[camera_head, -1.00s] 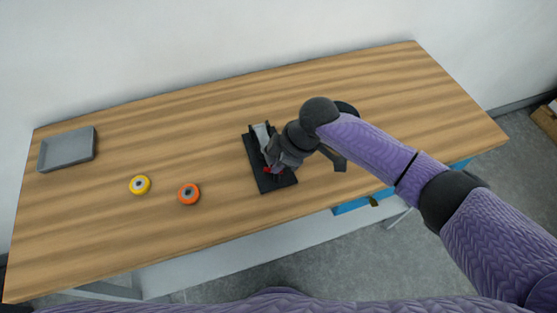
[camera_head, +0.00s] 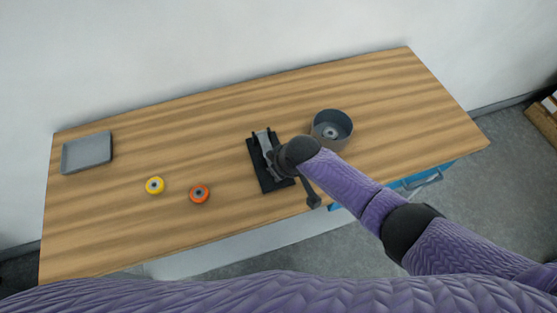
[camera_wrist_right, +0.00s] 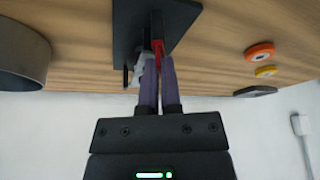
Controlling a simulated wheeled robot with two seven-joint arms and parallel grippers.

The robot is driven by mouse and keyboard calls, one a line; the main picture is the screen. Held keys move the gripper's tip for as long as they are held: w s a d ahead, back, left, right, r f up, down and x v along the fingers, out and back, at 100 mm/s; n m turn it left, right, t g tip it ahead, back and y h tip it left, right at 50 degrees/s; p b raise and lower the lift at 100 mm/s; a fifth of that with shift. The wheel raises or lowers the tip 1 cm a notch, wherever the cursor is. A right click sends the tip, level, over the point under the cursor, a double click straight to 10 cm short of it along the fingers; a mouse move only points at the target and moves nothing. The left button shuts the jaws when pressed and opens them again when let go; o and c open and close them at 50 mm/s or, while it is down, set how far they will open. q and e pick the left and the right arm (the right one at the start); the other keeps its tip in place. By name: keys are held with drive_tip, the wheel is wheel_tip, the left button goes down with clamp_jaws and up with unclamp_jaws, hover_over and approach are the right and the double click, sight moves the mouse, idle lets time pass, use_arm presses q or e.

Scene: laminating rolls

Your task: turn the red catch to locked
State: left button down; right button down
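The black device base (camera_head: 277,184) with a grey upright part (camera_head: 262,140) stands near the table's front edge. In the head view my right gripper (camera_head: 272,164) is over it, mostly hidden by my wrist, and the red catch is hidden there. In the right wrist view the red catch (camera_wrist_right: 157,46) shows at the fingertips of my right gripper (camera_wrist_right: 158,62). The two fingers are close together with the red piece between their tips. Which way the catch is turned cannot be told. My left gripper is not in view.
An orange roll (camera_head: 199,194) and a yellow roll (camera_head: 155,185) lie left of the device. A grey tray (camera_head: 87,152) is at the far left. A round grey bin (camera_head: 332,129) stands right of the device. The back of the wooden table (camera_head: 200,120) is clear.

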drive_tip(key=shift+r+m+t+h+p, duration=0.15)
drive_tip(key=shift+m+t+h+p, duration=0.2)
drive_tip(key=shift+m+p, duration=0.6)
drive_tip(key=shift+m+t+h, duration=0.25)
drive_tip(key=shift+m+h, duration=0.2)
drive_tip(key=shift+m, duration=1)
drive_tip(key=c, duration=0.8)
unclamp_jaws()
drive_tip(key=p+v, duration=0.6)
drive_tip(key=v, duration=0.3)
drive_tip(key=shift+s+r, duration=0.15)
drive_tip(key=shift+r, duration=0.15)
